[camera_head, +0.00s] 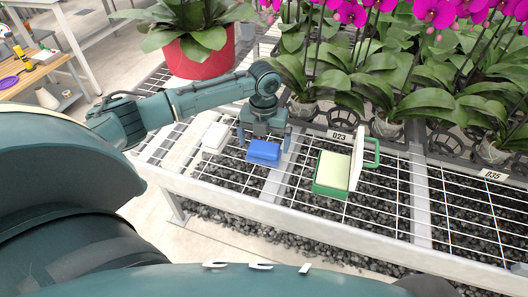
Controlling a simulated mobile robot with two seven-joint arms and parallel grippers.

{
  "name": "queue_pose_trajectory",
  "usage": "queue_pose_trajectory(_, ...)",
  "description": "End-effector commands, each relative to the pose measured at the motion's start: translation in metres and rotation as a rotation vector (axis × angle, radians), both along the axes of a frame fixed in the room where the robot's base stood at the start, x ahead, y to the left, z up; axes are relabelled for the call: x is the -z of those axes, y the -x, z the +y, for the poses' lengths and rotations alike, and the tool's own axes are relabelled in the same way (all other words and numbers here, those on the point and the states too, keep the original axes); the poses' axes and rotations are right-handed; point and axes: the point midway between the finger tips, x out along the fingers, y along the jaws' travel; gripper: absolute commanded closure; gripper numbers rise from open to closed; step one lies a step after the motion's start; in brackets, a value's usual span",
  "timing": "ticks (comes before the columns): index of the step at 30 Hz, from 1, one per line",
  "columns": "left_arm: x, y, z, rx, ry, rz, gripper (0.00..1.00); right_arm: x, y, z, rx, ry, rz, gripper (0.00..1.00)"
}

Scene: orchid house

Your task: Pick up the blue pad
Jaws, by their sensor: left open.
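The blue pad (264,151) lies on the white wire bench. My left gripper (264,138) points down over it, with one finger at each side of its far end. The gripper is open. I cannot tell from this view whether the fingers touch the pad. My right gripper is not in view.
A white block (215,137) lies left of the pad. A green box (331,174) with a pale top and an upright white-and-green part stands to the right. Potted orchids (400,90) and a red pot (199,55) stand behind. The bench front (260,205) is clear.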

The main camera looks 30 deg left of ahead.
Motion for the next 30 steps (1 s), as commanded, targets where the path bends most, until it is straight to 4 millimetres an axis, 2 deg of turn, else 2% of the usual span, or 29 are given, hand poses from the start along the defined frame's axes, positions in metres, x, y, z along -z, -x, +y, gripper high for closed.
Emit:
queue_pose_trajectory(3, 0.021, 0.002, -0.001, 0.000, 0.001, 0.004, 0.00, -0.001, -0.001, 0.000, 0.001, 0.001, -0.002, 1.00)
queue_pose_trajectory(6, 0.031, 0.002, -0.001, 0.000, 0.000, 0.001, 0.00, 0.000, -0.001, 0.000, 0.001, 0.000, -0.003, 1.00)
queue_pose_trajectory(15, 0.035, 0.001, -0.001, 0.000, 0.000, -0.001, 0.01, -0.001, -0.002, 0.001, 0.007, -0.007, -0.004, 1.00)
queue_pose_trajectory(28, 0.035, 0.001, -0.001, 0.000, 0.000, 0.000, 0.36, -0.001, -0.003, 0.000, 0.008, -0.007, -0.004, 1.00)
queue_pose_trajectory(30, 0.035, 0.001, -0.001, 0.000, 0.001, -0.001, 0.37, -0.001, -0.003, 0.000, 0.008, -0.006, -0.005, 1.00)
